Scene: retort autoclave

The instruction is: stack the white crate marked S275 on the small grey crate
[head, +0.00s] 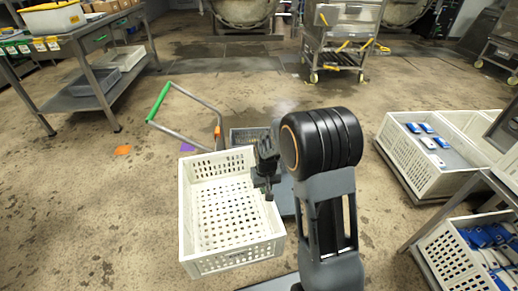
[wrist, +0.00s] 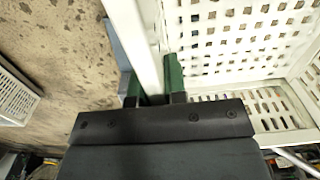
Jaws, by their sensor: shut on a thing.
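The white crate (head: 232,258), perforated, empty and open at the top, hangs or stands in front of my arm in the head view; I cannot tell if it touches anything below. No S275 mark is readable. My gripper (head: 266,180) is at its right wall. In the wrist view, the green fingers of my gripper (wrist: 153,88) are on either side of the white crate's wall (wrist: 149,40), shut on its rim.
A trolley handle with a green grip (head: 159,101) rises behind the white crate at left. White crates with blue-and-white items (head: 397,150) stand at right, near a metal table. A steel bench (head: 88,35) is at far left. Open floor lies to the left.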

